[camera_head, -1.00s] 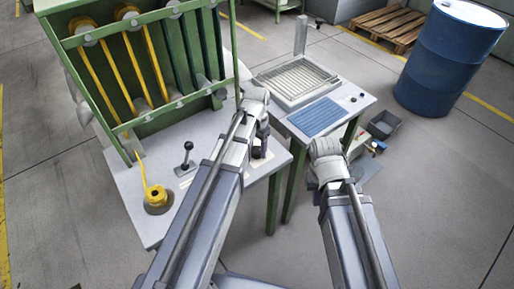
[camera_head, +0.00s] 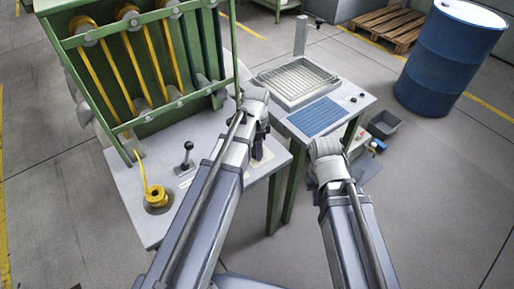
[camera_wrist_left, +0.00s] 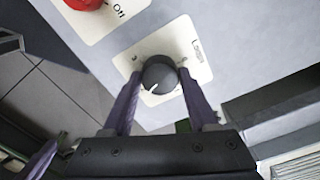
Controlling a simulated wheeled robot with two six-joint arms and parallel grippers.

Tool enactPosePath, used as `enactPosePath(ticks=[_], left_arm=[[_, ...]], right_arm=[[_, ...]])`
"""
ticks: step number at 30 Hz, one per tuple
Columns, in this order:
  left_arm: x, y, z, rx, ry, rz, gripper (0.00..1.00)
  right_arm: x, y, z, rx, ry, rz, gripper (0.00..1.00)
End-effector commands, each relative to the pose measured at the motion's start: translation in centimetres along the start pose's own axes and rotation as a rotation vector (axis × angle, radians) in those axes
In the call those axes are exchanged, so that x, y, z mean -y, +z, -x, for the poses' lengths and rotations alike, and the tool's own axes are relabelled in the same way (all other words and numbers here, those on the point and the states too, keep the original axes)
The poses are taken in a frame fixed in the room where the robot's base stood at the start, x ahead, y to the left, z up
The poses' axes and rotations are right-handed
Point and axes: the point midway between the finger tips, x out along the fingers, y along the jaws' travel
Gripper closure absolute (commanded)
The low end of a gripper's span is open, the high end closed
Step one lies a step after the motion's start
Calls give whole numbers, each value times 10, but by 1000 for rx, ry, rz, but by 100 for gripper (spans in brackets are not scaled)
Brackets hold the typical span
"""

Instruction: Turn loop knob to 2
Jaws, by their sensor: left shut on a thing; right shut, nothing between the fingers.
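The loop knob (camera_wrist_left: 159,76) is a round dark grey knob on a cream label plate in the left wrist view. A white mark shows on its lower left edge. My left gripper (camera_wrist_left: 161,77) has one purple-grey finger on each side of the knob and is shut on it. The plate's lettering is partly readable; finger tips cover some of its marks. In the head view my left gripper (camera_head: 259,140) is at the right part of the grey tabletop (camera_head: 205,140), and the knob is hidden. My right arm ends over the floor to the right; its fingers are hidden.
A red button (camera_wrist_left: 84,3) on an "Off" plate is near the knob. A black lever (camera_head: 186,157) and a yellow-topped fitting (camera_head: 157,197) stand on the tabletop. A green rack (camera_head: 140,65) rises behind. A second table (camera_head: 352,100) and a blue drum (camera_head: 449,60) are at right.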

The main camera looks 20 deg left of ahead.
Motion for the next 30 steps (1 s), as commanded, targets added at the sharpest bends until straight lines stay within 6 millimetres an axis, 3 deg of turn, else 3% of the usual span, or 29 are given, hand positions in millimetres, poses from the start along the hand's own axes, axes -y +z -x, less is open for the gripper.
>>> enactPosePath(ticks=[14,15,23,30], left_arm=[[0,0,0,0,1,-13,97],[0,0,0,0,1,-13,40],[0,0,0,0,0,-12,11],[0,0,0,0,0,-12,11]], right_arm=[[0,0,0,0,0,0,100],[0,0,0,0,0,0,100],[0,0,0,0,0,0,100],[0,0,0,0,0,0,100]])
